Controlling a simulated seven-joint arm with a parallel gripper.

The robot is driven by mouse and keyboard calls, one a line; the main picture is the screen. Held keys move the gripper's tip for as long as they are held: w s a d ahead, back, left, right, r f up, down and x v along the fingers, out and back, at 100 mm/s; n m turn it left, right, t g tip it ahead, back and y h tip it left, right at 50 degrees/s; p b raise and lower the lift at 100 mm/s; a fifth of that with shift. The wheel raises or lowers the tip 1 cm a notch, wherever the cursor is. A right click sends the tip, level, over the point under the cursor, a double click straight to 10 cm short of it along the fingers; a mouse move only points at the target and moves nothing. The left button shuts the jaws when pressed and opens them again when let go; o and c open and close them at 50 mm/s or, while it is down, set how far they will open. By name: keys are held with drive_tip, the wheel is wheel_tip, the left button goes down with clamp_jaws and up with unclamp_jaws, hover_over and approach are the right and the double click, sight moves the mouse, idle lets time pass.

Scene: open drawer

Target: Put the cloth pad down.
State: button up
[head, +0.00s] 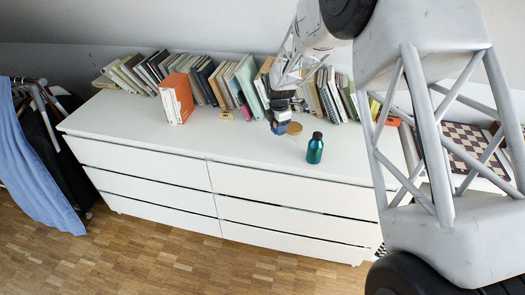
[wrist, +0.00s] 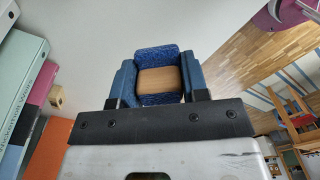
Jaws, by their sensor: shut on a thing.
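The cloth pad (wrist: 158,54) shows in the wrist view as blue textured fabric around a tan, wood-like middle. It sits between the two blue fingers of my gripper (wrist: 158,80), which are shut on it. In the head view my gripper (head: 280,124) points down over the middle of the white dresser top (head: 150,119), in front of the book row. The pad is small and partly hidden by the fingers there. I cannot tell whether it touches the top.
A teal bottle (head: 315,149) stands just right of and nearer than my gripper. An orange-covered book (head: 177,98) stands to the left, with a small tan object (head: 226,115) between. A long row of books (head: 205,82) lines the back. The front left of the top is clear.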

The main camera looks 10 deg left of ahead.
drive_tip(key=s+f+m, duration=0.2)
drive_tip(key=s+m, duration=0.6)
drive_tip(key=s, duration=1.1)
drive_tip(key=shift+s+d+f, duration=0.2)
drive_tip(key=shift+d+f, duration=0.15)
drive_tip(key=shift+d, duration=0.1)
drive_tip(key=shift+w, duration=0.1)
hover_over(258, 152)
drive_tip(key=shift+d+f, duration=0.1)
drive_tip(key=shift+f, duration=0.65)
drive_tip(key=shift+f, duration=1.75)
drive_tip(key=shift+f, duration=0.1)
drive_tip(key=o, duration=1)
drive_tip(key=shift+c, duration=0.2)
